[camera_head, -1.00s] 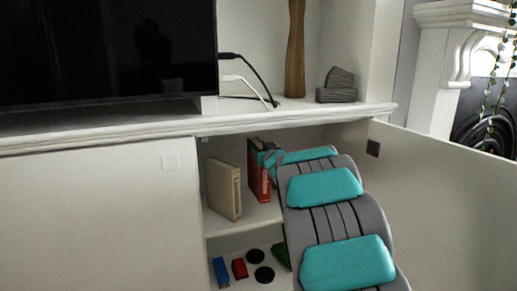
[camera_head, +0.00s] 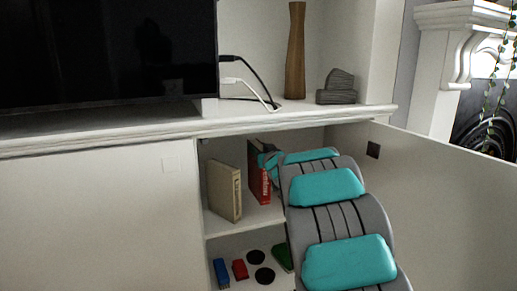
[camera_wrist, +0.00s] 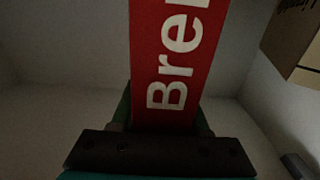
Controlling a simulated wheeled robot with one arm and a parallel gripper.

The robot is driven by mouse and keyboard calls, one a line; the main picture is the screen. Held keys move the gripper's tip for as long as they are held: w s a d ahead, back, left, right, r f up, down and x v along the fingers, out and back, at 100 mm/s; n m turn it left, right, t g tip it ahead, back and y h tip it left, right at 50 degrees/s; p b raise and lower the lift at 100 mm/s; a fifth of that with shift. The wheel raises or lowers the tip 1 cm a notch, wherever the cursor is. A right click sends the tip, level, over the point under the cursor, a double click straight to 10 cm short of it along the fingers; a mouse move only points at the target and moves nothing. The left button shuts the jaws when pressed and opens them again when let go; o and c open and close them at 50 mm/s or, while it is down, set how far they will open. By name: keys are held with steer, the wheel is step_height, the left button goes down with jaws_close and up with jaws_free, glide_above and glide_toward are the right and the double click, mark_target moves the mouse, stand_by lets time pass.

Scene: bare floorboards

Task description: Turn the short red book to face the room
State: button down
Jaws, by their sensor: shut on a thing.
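The red book (camera_head: 257,182) stands upright on the upper shelf of the open cabinet, right of a beige book. White lettering shows along its red face. In the wrist view the red book (camera_wrist: 160,50) fills the middle, with large white letters reading "Bre" and part of another. My gripper (camera_wrist: 165,122) is shut on the red book, with its fingers on either side near the lower edge of that view. In the head view my arm reaches into the cabinet from the right, and the fingertips are mostly hidden. Whether the book touches the shelf cannot be told.
The beige book (camera_head: 224,190) stands left, apart from the red one. The lower shelf holds a blue item (camera_head: 221,272), a small red item (camera_head: 240,269), black discs (camera_head: 264,275) and a green item (camera_head: 282,257). The open door (camera_head: 440,200) is close right of my arm.

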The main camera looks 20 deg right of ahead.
steer(key=shift+f, duration=0.1)
stand_by(0.3)
steer(key=shift+c, duration=1.6)
jaws_free()
steer(key=shift+f, duration=0.1)
steer(key=shift+s, duration=0.15)
steer(key=s+a+f+m+g+h+p, duration=0.1)
steer(key=s+f+g, duration=0.2)
steer(key=s, duration=0.7)
steer(key=s+a+f+m+g+h+p, duration=0.15)
steer(key=s+f+g, duration=0.25)
steer(key=s, duration=0.5)
steer(key=s+a+f+g+h+p, duration=0.1)
steer(key=s+a+f+g, duration=0.15)
steer(key=s, duration=0.75)
steer(key=s+a+f+g+y, duration=0.1)
steer(key=s+a+g, duration=0.2)
steer(key=s, duration=0.7)
steer(key=s+a+f+n+g+y+p, duration=0.1)
steer(key=s+a+g, duration=0.3)
steer(key=s, duration=0.6)
steer(key=s+a+f+n+g+y, duration=0.1)
steer(key=s+a+f+g, duration=0.2)
steer(key=s, duration=0.8)
steer(key=shift+a, duration=0.65)
